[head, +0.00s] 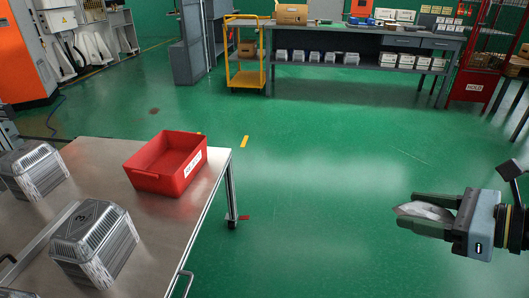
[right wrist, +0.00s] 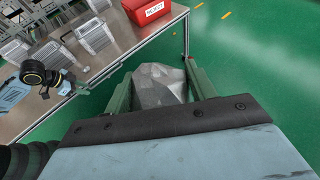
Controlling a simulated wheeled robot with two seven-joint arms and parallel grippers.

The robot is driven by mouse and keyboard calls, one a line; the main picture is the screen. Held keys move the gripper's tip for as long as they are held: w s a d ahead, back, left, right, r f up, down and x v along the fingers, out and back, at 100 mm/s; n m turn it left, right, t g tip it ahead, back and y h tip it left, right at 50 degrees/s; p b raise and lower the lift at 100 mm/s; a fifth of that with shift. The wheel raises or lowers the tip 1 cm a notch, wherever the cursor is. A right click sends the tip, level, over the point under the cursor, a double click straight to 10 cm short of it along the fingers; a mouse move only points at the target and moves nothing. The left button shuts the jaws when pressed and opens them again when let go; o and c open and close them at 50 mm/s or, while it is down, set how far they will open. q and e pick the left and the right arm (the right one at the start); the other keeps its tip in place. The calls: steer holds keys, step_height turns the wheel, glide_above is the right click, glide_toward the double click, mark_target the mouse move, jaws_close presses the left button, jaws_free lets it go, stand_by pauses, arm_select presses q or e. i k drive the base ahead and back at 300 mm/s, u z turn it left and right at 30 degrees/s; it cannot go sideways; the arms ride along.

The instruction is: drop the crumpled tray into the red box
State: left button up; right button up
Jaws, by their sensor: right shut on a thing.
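The crumpled tray (head: 424,212) is a grey, creased lump of foil. My right gripper (head: 420,211) is shut on it, with a green finger on either side, over the floor at the right of the head view. In the right wrist view the tray (right wrist: 159,85) sits between the two fingers. The red box (head: 168,165) stands on the metal table, near its far right corner, well to the left of the gripper. Its visible inside looks empty. Part of my left gripper (right wrist: 14,94) shows at the left of the right wrist view; its fingers are not clear.
The metal table (head: 135,222) also holds finned grey metal housings (head: 95,243) in front of the red box. Open green floor (head: 310,200) lies between the table and my right gripper. A workbench (head: 350,75) and a yellow cart (head: 245,70) stand at the back.

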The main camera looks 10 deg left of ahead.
mark_target(174, 164)
steer(key=z, duration=0.2)
steer(key=i, duration=0.9)
steer(key=u, duration=2.45)
steer(key=i, duration=0.5)
steer(key=u, duration=0.05)
